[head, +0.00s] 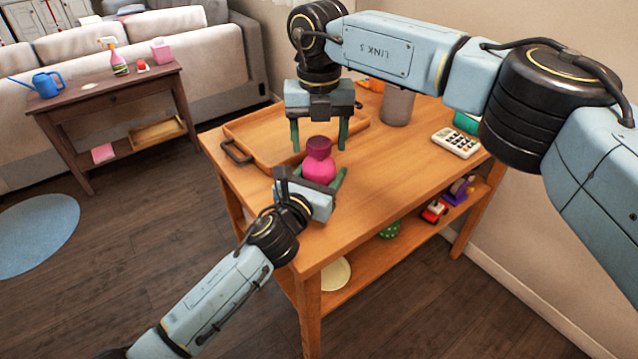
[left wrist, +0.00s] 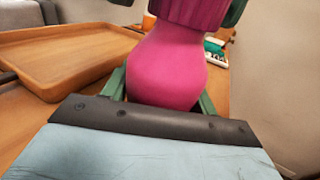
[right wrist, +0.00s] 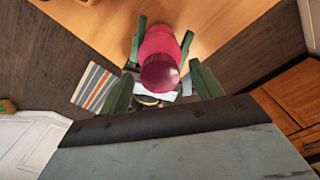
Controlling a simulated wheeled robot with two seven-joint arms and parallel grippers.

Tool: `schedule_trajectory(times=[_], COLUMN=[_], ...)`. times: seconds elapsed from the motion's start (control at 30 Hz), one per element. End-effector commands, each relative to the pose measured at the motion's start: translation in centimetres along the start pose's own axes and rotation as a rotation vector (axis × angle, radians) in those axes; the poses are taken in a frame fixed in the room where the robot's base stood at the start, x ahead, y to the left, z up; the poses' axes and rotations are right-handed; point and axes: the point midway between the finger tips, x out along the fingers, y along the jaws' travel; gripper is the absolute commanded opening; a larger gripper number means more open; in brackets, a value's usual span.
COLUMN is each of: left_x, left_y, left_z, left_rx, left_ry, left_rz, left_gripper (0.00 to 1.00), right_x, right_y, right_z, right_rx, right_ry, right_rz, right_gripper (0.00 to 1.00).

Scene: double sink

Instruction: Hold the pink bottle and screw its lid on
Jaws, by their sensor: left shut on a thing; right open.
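The pink bottle (head: 318,168) stands upright near the front edge of the wooden table, with a darker magenta lid (head: 319,145) on its top. My left gripper (head: 325,182) is shut on the bottle's body from the front; the bottle also fills the left wrist view (left wrist: 168,72). My right gripper (head: 319,138) points down above the bottle, its fingers open on either side of the lid. In the right wrist view the lid (right wrist: 160,72) lies between the open fingers, with gaps on both sides. How tightly the lid sits on the neck cannot be told.
A wooden tray (head: 236,150) lies behind and left of the bottle. A grey cup (head: 397,106) and a calculator (head: 456,142) stand to the right. Toys lie on the lower shelf. The tabletop right of the bottle is clear.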

Motion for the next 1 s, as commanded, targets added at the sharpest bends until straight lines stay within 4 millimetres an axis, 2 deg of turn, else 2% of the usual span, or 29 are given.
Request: schedule_trajectory(times=[0.17,0.4,0.6,0.8,1.0], left_x=[0.0,0.0,0.0,0.0,0.0], left_y=[0.0,0.0,0.0,0.0,0.0], left_z=[-0.1,-0.1,-0.1,-0.1,-0.1], left_rx=[0.000,0.000,0.000,0.000,0.000], left_ry=[0.001,0.001,0.001,0.001,0.001], left_rz=[0.000,0.000,0.000,0.000,0.000], left_gripper=[0.00,0.00,0.00,0.00,0.00], right_x=[-2.0,-7.1,-10.6,-11.9,-12.0], right_y=[0.0,0.0,0.0,0.1,0.0], right_z=[0.0,0.1,0.0,0.0,0.0], right_rx=[0.000,0.001,0.001,-0.001,-0.001], right_ry=[-0.002,-0.004,-0.003,-0.001,0.000], right_rz=[0.001,0.002,0.001,0.000,0.001], right_gripper=[0.65,0.65,0.65,0.65,0.65])
